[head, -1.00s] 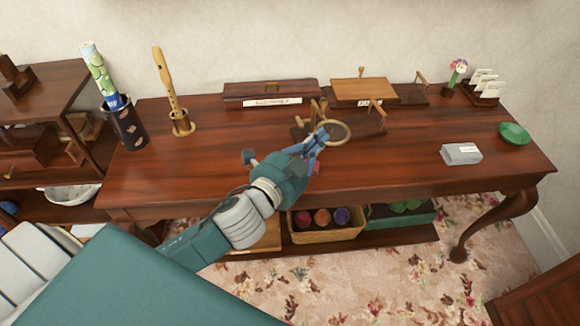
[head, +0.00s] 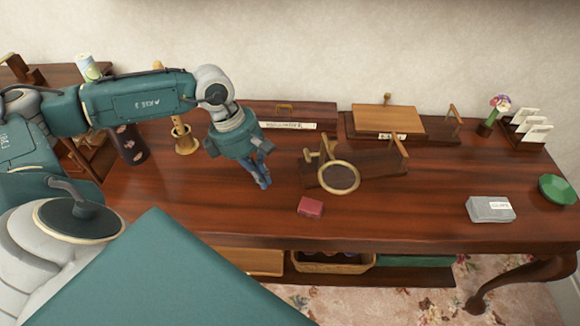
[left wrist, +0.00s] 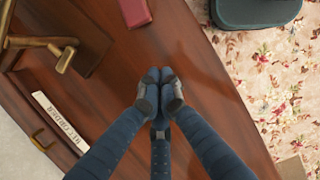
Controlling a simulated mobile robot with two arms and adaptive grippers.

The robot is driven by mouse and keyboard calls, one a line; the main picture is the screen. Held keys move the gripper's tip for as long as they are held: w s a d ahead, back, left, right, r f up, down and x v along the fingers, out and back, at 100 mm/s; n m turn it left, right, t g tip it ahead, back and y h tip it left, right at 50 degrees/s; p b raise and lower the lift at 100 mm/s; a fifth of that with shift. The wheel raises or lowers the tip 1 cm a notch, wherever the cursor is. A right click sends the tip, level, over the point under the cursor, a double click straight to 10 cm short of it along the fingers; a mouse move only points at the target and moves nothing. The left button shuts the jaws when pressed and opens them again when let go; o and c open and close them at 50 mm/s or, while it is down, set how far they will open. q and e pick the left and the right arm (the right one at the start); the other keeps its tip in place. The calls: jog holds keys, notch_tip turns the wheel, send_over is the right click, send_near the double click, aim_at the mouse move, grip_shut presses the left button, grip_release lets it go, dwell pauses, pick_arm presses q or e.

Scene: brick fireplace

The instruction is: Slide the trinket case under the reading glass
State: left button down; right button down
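A small red box (head: 311,207), which I take for the trinket case, lies flat on the table, in front and slightly left of the reading glass ring (head: 338,177), not under it. The reading glass is a round brass-rimmed lens held out from a wooden stand. The red box also shows at the top of the left wrist view (left wrist: 135,12). My left gripper (head: 262,181) points down over the table, left of the stand and apart from the box. Its fingertips (left wrist: 160,78) are together with nothing between them. My right gripper is not in view.
A grey labelled box (head: 490,209) and a green bowl (head: 559,189) stand at the right. A long case labelled RECORDER (left wrist: 57,120) and a wooden stand with a board (head: 386,119) line the back. The recorder's holder (head: 186,142) is left. The front middle is clear.

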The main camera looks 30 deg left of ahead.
aim_at(304, 206)
pick_arm(q)
jog(key=x, duration=0.3)
jog(key=p+x, duration=0.1)
jog(key=x, duration=0.2)
jog(key=p+x, duration=0.1)
jog(key=x, duration=0.2)
jog(key=shift+s+d+f, duration=0.15)
jog(key=shift+d+f, duration=0.15)
jog(key=shift+d, duration=0.05)
jog(key=shift+w+d+r+p, duration=0.15)
jog(key=shift+w+d+p, duration=0.1)
jog(key=shift+d+p, duration=0.25)
jog(key=shift+w+d+r+p, duration=0.2)
jog(key=shift+d+p, duration=0.1)
jog(key=shift+d, duration=0.4)
jog(key=shift+w+d+f, duration=0.25)
jog(key=shift+w+d, duration=0.15)
jog(key=shift+d, duration=0.15)
jog(key=d, duration=0.1)
jog(key=w+d+b, duration=0.1)
jog(key=d, duration=0.1)
jog(key=shift+w+d+f, duration=0.1)
jog(key=shift+w, duration=0.2)
jog(key=shift+d, duration=0.1)
